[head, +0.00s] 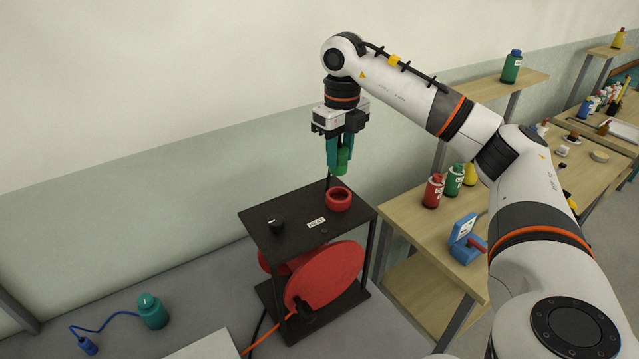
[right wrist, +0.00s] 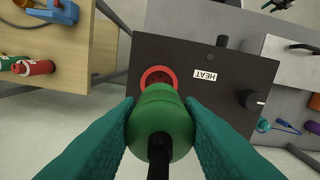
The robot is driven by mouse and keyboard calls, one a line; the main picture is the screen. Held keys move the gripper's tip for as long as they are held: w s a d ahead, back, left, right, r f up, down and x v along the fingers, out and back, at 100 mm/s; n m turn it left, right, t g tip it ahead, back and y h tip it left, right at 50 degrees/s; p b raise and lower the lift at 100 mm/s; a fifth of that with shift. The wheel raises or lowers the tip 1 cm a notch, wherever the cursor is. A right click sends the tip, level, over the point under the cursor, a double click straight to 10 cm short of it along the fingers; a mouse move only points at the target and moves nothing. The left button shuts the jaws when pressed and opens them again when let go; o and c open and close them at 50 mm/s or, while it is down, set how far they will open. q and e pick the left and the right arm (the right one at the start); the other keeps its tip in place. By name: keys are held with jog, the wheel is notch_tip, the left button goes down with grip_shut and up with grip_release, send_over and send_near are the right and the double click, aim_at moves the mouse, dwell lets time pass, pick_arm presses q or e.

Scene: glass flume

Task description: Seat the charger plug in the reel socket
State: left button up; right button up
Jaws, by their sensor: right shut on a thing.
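The charger plug (head: 343,161) is a green rounded body, held upright in my right gripper (head: 342,154). In the right wrist view the teal fingers are shut on the plug (right wrist: 161,120), with a black cord at its near end. The reel socket (head: 338,200) is a red ring on the dark top plate of the reel stand. The plug is above it, apart from it, with a visible gap in the head view. In the right wrist view the plug hides the lower part of the socket (right wrist: 157,73).
The reel stand (head: 275,232) carries a black knob (head: 275,226) and a HEAT label (head: 316,223), with a red reel (head: 327,276) below. Right is a wooden bench (head: 412,230) with bottles and a blue device (head: 464,240). A teal container (head: 152,311) with blue cord lies left.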

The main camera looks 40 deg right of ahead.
aim_at(342, 168)
jog(key=f, duration=0.2)
jog(key=f+p, duration=0.1)
jog(key=f, duration=0.1)
jog(key=shift+s+d, duration=0.15)
jog(key=shift+s, duration=0.15)
notch_tip(342, 168, down, 4)
jog(key=shift+w+r+p, duration=0.1)
jog(key=shift+w+p, duration=0.05)
jog(key=shift+p, duration=0.65)
pick_arm(q)
jog(key=r, duration=0.3)
jog(key=shift+s+d, duration=0.1)
jog(key=shift+s, duration=0.2)
jog(key=shift+f, duration=0.1)
pick_arm(e)
jog(key=shift+f, duration=0.25)
